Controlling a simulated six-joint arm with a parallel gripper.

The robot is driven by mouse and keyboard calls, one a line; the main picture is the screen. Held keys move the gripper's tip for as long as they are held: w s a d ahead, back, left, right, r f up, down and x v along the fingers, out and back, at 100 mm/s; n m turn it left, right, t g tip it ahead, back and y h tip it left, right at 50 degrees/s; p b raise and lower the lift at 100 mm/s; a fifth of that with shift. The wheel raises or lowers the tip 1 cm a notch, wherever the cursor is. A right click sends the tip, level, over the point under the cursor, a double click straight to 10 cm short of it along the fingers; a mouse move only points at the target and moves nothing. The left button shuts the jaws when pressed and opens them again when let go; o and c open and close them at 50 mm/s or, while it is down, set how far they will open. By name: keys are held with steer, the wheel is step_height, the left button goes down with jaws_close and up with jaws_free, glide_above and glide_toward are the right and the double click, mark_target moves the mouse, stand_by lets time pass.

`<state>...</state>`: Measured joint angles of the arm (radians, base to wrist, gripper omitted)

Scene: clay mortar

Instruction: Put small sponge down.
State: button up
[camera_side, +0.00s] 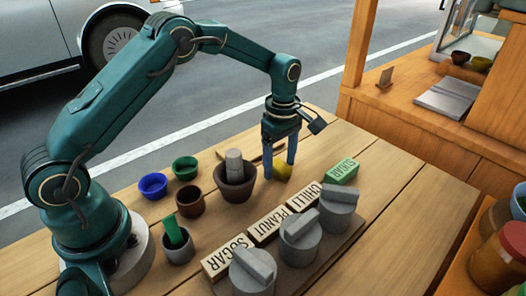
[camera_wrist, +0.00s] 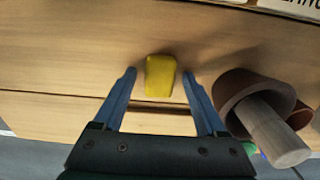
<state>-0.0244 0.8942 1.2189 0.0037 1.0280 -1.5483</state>
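The small sponge (camera_side: 284,172) is a yellow block resting on the wooden table, right of the mortar. It also shows in the wrist view (camera_wrist: 160,75), near the centre. My gripper (camera_side: 280,166) points down at the sponge with its blue fingers low, close to the table. In the wrist view my gripper (camera_wrist: 160,72) is open. Its fingertips are on either side of the sponge, with a visible gap on each side. Nothing is held.
A brown mortar (camera_side: 236,188) with a grey pestle (camera_side: 234,163) stands just left of my gripper. Small cups (camera_side: 153,186) are at left. The table's right side is clear.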

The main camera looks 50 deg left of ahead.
mark_target(280, 164)
steer(key=s+r+m+t, duration=0.1)
steer(key=s+r+m, duration=0.1)
steer(key=r, duration=0.7)
steer(key=s+r+m, duration=0.2)
steer(key=r, duration=0.6)
steer(key=s+f+m+t, duration=0.1)
steer(key=s+m+t, duration=0.3)
steer(key=s+m, duration=1)
steer(key=s+d, duration=0.1)
steer(key=s, duration=0.2)
steer(key=shift+f+t, duration=0.3)
steer(key=shift+f, duration=0.1)
steer(key=shift+s, duration=0.1)
